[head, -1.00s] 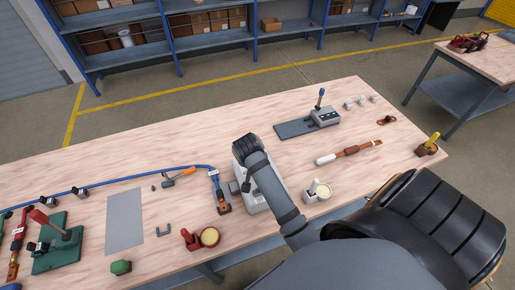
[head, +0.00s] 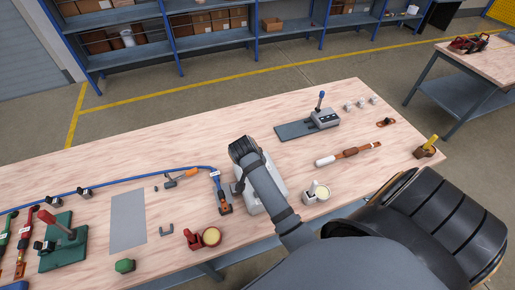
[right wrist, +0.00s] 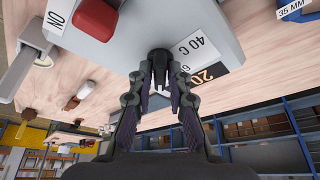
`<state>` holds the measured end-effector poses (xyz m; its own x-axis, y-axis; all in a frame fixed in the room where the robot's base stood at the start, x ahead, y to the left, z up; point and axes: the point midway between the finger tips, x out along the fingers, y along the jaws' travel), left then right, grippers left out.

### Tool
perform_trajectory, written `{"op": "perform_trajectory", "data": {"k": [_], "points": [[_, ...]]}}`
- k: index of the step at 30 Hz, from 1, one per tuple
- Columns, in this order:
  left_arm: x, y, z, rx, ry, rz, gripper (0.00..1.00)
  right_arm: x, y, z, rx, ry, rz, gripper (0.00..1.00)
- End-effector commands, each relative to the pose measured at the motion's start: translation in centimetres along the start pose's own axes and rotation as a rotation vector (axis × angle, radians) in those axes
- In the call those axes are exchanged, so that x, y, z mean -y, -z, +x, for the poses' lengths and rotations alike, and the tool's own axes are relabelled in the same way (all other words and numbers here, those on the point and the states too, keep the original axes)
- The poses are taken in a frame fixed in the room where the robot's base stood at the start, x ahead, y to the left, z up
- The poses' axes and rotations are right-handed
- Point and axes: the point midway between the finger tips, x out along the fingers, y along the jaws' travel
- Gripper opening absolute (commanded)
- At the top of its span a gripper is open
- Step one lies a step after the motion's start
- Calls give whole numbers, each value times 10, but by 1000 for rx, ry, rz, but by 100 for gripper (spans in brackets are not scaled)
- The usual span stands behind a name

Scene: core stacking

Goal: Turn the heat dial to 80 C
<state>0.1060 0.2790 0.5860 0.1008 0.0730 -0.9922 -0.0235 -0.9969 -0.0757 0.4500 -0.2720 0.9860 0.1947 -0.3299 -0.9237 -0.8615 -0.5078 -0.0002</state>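The heater box (head: 268,190) is a pale grey unit on the workbench, largely covered by my right arm in the head view. In the right wrist view its grey face (right wrist: 130,35) carries a red switch (right wrist: 97,17) beside an "ON" label. The dial's pointer and 80 mark are not readable. My left gripper is out of view.
A lever unit (head: 318,120) stands behind.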

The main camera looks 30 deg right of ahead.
Motion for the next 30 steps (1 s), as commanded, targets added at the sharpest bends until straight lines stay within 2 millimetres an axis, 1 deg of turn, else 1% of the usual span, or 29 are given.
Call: {"op": "perform_trajectory", "data": {"k": [1, 3, 10, 13, 16, 21, 24, 27, 30], "points": [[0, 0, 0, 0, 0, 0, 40, 0, 0, 0, 0, 0, 0, 28], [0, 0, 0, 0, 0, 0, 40, 0, 0, 0, 0, 0, -1, 35], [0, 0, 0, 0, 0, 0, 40, 0, 0, 0, 0, 0, -1, 35], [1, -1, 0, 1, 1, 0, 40, 1, 2, -5, -1, 2, -1, 35], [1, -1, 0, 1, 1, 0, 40, 1, 9, -20, -2, 5, 1, 35], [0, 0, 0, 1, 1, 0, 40, 1, 24, -56, -3, 5, 2, 35], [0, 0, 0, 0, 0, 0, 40, 1, 31, -74, -1, 4, 1, 35], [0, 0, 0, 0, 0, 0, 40, 1, 36, -86, -2, 3, 0, 35], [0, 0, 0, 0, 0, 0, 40, 0, 38, -91, 0, 0, -1, 35]]}}
